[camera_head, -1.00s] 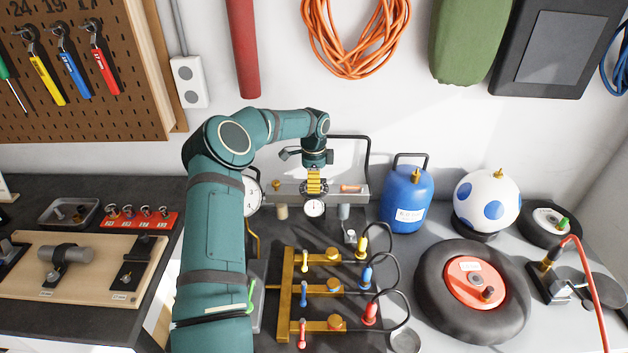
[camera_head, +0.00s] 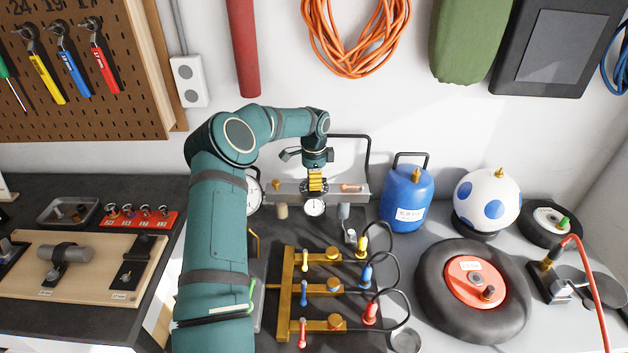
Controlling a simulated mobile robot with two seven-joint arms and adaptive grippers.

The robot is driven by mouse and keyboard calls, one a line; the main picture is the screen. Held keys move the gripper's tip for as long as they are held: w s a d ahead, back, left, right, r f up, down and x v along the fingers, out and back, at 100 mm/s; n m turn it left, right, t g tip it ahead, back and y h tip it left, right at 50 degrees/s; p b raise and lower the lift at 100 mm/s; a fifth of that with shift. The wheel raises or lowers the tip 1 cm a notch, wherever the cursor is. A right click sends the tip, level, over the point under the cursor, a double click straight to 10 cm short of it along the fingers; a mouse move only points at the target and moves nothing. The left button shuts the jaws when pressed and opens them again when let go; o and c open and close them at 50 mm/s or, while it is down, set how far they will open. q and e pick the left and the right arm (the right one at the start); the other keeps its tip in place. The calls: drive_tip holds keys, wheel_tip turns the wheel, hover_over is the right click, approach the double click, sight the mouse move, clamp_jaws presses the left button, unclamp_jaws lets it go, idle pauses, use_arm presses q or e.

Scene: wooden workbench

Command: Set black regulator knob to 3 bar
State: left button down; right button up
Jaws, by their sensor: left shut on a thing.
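My left gripper (camera_head: 315,182) reaches down from above the grey regulator block (camera_head: 284,190) at the back of the bench. It is shut on the black regulator knob (camera_head: 315,188), which is mostly hidden under the yellow fingers. A small white dial gauge (camera_head: 315,207) sits just below the knob on the block's front. Its needle is too small to read. A larger white gauge (camera_head: 254,194) stands to the left, partly hidden behind my arm. My right gripper does not show.
A brass manifold (camera_head: 290,290) with several coloured levers and hoses stands in front. A blue tank (camera_head: 407,198), a dotted ball (camera_head: 487,200) and a tyre (camera_head: 430,290) stand to the right. A wooden board (camera_head: 100,285) lies at the left.

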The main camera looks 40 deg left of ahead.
use_arm(q)
drive_tip(key=n, duration=0.4)
drive_tip(key=shift+b, duration=0.4)
drive_tip(key=n, duration=0.8)
drive_tip(key=shift+b, duration=0.3)
drive_tip(key=shift+n, duration=2.1)
drive_tip(key=c, duration=0.5)
unclamp_jaws()
wheel_tip(320, 180, up, 8)
drive_tip(key=shift+f, duration=0.2)
